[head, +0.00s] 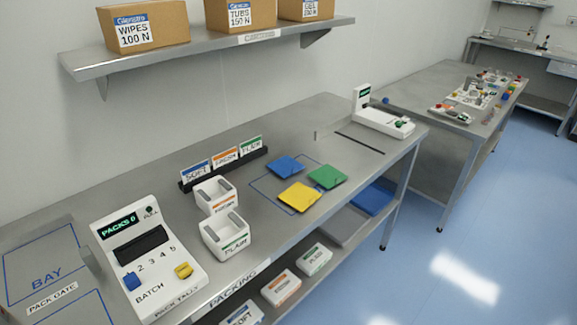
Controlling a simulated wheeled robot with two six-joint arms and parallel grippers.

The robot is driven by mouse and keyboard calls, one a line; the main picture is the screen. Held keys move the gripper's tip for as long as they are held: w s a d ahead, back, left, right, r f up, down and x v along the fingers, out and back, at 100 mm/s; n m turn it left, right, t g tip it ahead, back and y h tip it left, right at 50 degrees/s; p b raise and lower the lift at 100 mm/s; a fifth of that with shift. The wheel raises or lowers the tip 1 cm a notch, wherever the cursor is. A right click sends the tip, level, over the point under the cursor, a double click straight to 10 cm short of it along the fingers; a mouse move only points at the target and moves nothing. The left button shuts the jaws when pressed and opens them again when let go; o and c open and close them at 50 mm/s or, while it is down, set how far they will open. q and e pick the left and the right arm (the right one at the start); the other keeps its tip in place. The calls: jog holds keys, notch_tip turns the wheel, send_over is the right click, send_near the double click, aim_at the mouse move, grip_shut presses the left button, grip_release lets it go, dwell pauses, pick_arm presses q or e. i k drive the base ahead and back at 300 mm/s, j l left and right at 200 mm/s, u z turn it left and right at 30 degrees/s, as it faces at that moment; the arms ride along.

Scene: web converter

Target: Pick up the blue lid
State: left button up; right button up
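A flat blue lid (285,166) lies on the metal packing table (330,125), inside or over a blue outlined area. It sits just behind a yellow lid (299,197) and left of a green lid (327,177). All three lie flat and close together. Neither of my grippers shows in the head view.
Two white bins (226,236) stand left of the lids, before a black rack of label cards (223,167). A pack tally device (148,258) stands at the front left. A white device (382,120) stands at the far right end. A shelf (215,50) with boxes overhangs the back.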

aim_at(286, 166)
jog(key=i+l+u, duration=0.2)
jog(key=i+l, duration=0.15)
jog(key=l, duration=0.3)
jog(key=i+l+u, duration=0.1)
jog(key=l, duration=0.25)
jog(key=i+l+u, duration=0.1)
jog(key=i+l, duration=0.15)
jog(key=l, duration=0.15)
jog(key=i+l+u, duration=0.1)
jog(key=l, duration=0.25)
jog(key=i+l+u, duration=0.3)
jog(key=l, duration=0.5)
jog(key=i+l+u, duration=0.1)
jog(key=l+u, duration=0.2)
jog(key=l, duration=0.5)
jog(key=l+u, duration=0.3)
jog(key=l, duration=0.55)
